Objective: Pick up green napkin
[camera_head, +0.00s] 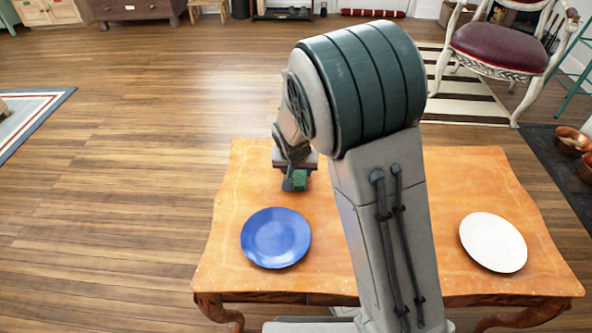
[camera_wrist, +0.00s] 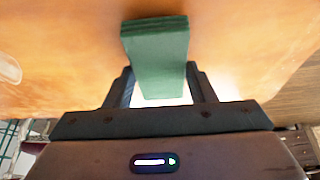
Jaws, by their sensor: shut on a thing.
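The green napkin (camera_wrist: 157,60) is a folded, stacked block between my gripper's two fingers in the wrist view. My gripper (camera_wrist: 160,88) is shut on it, with a finger at each side. In the head view the napkin (camera_head: 299,180) shows small and green at my gripper (camera_head: 296,184), over the far left part of the wooden table. I cannot tell whether the napkin touches the tabletop. My arm hides the middle of the table in the head view.
A blue plate (camera_head: 275,238) lies on the table (camera_head: 390,270) in front of my gripper. A white plate (camera_head: 493,242) lies at the table's right. A chair (camera_head: 500,50) with a dark red seat stands behind at the right.

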